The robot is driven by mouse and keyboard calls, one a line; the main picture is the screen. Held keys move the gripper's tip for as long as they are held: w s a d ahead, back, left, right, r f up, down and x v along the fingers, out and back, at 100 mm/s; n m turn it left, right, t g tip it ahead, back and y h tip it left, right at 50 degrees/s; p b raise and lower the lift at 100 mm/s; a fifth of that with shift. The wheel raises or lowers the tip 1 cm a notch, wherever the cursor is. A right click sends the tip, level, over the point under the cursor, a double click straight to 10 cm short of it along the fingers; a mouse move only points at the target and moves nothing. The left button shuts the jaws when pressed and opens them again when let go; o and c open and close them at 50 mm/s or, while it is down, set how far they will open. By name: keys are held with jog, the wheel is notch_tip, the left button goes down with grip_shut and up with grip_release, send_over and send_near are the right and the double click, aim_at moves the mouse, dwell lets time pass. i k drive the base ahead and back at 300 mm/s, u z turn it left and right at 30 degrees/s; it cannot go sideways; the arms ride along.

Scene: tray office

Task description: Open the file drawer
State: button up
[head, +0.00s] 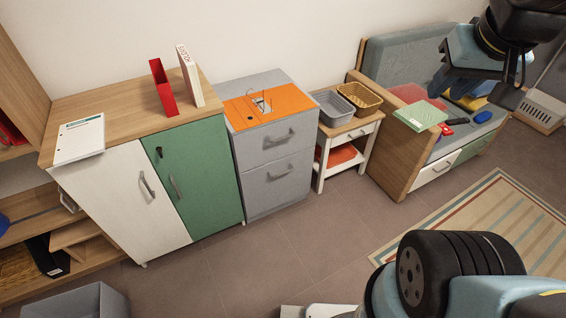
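The grey file cabinet (240,160) stands against the wall between the green-doored cupboard and a small side table. It has an upper drawer (263,148) and a lower drawer (272,182), each with a metal bar handle. Both drawers look shut, their fronts flush with the cabinet. My gripper (485,85) is at the upper right, in front of the sofa and well away from the file cabinet.
A cupboard with a white door (125,195) and a green door (195,175) stands left of the cabinet. The side table (346,131) holds two baskets. Floor (290,245) before the drawers is clear. A grey bin (88,302) stands lower left.

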aim_at(270, 186)
jog(key=u, duration=0.1)
jog(key=k, duration=1.45)
jog(key=u, duration=0.4)
jog(key=i, duration=1.45)
jog(key=z, duration=0.05)
